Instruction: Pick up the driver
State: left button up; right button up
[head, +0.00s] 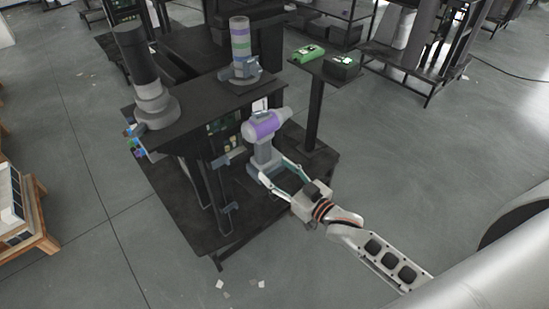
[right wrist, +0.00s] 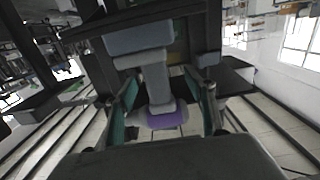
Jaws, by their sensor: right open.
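The driver (head: 264,130) is a grey power tool with a purple band around its body. It stands upright on the dark shelf of the workstation, its handle below the body. My right gripper (head: 275,173) is at the handle, with its fingers spread apart on either side. In the right wrist view the driver (right wrist: 157,85) appears upside down between the two open fingers (right wrist: 164,105), with a gap on both sides. I cannot tell whether either finger touches it. My left gripper is not in view.
A dark upper platform (head: 190,105) behind the driver carries a dark cylinder (head: 150,85) and a banded column (head: 240,45). A small stand (head: 318,85) at the back holds a green item (head: 307,54) and a black box (head: 342,67). The floor (head: 420,150) on the right is clear.

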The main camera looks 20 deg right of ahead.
aim_at(267, 154)
jog(key=shift+w+d+r, duration=0.35)
jog(key=shift+w+d, duration=0.05)
jog(key=shift+w+a+r, duration=0.1)
jog(key=shift+w, duration=0.25)
jog(key=x, duration=0.4)
jog(key=b+x, duration=0.1)
jog(key=x, duration=0.2)
jog(key=shift+r, duration=0.4)
jog(key=shift+c, duration=1)
jog(key=c, duration=1.3)
jog(key=shift+w+r, duration=0.1)
jog(key=shift+r, duration=0.1)
grip_shut()
